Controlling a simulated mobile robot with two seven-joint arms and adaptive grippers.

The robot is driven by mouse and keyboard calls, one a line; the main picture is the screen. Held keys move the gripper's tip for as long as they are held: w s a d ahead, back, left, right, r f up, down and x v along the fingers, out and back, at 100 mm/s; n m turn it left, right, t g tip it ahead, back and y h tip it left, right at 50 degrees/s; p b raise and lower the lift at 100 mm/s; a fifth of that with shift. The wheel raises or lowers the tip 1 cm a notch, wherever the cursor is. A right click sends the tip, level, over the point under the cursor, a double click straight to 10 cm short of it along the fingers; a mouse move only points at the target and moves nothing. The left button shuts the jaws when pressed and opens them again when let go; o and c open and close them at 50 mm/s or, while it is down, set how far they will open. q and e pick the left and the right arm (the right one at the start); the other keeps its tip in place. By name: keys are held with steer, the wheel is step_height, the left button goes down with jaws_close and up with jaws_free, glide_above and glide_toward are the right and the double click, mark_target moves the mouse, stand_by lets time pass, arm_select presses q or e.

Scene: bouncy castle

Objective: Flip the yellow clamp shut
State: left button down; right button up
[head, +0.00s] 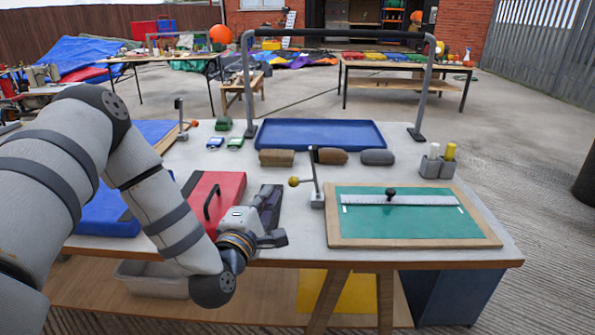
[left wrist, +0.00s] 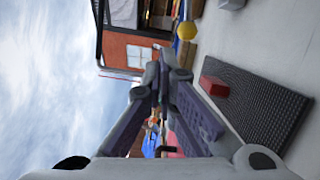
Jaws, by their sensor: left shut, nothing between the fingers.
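The yellow clamp's ball knob (head: 294,181) is at the left of a thin upright post on a small grey base (head: 317,201), at the left edge of the green board. The knob also shows in the left wrist view (left wrist: 187,30), near the top. My left gripper (head: 273,197) is to the left of the knob, apart from it, low over the table. Its fingers are shut and empty, meeting at the tips in the left wrist view (left wrist: 160,78). My right gripper is not in view.
A red case (head: 227,187) with a handle lies left of my gripper. The green board (head: 400,223) with a ruler lies right. Several brushes and a blue tray (head: 320,133) are behind.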

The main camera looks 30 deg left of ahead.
arm_select(q)
steer(key=x, duration=0.9)
steer(key=shift+d+b, duration=0.2)
steer(key=shift+b, duration=0.15)
steer(key=d, duration=0.1)
steer(key=w+d, duration=0.1)
steer(key=d+r, duration=0.1)
steer(key=shift+w, duration=0.35)
steer(key=shift+w+d, duration=0.1)
